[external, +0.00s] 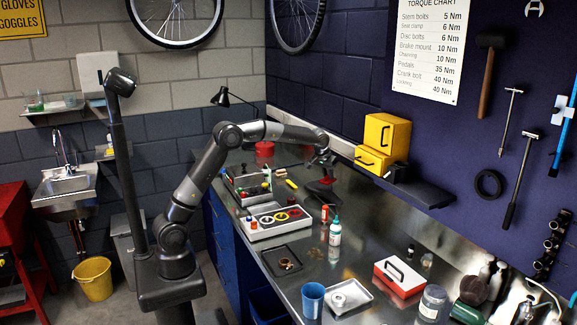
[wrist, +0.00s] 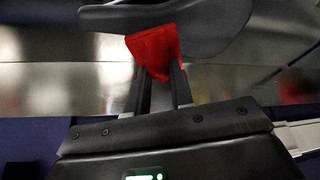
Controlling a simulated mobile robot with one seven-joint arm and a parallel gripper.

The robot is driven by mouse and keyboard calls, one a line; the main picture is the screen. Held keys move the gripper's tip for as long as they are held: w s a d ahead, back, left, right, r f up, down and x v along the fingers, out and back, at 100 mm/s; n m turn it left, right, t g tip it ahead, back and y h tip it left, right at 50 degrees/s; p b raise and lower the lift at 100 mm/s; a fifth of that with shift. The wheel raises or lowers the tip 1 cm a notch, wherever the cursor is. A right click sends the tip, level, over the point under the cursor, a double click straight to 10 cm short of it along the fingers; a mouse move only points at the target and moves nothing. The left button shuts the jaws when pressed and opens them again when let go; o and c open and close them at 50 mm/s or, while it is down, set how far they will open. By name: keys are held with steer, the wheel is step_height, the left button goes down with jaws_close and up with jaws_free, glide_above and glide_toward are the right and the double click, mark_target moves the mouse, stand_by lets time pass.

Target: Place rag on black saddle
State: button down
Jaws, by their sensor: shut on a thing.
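My gripper (external: 325,164) is shut on the red rag (external: 327,181), which hangs below the fingers over the bench. In the wrist view the rag (wrist: 154,48) shows at the fingertips (wrist: 158,82), its upper part overlapping a dark, curved, saddle-like shape (wrist: 210,24). In the external view a small dark shape (external: 316,190), which looks like the black saddle, lies on the bench just below the rag. I cannot tell whether the rag touches it.
Yellow boxes (external: 386,133) and a dark, long shape (external: 425,190) stand to the right, near the wall. A parts tray (external: 277,223), a red bottle (external: 324,214) and a white bottle (external: 335,236) stand nearer the camera. Some bare metal bench lies right of the gripper.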

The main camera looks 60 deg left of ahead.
mark_target(321, 180)
steer(key=shift+w+a+f, duration=0.3)
steer(key=shift+a+f, duration=0.1)
steer(key=shift+a, duration=0.2)
steer(key=shift+w+a+f, duration=0.25)
steer(key=shift+a+f, duration=0.15)
steer(key=shift+a, duration=0.2)
steer(key=shift+f, duration=2)
steer(key=shift+f, duration=0.1)
steer(key=c, duration=1.3)
jaws_free()
steer(key=shift+o, duration=0.2)
steer(key=v, duration=1.2)
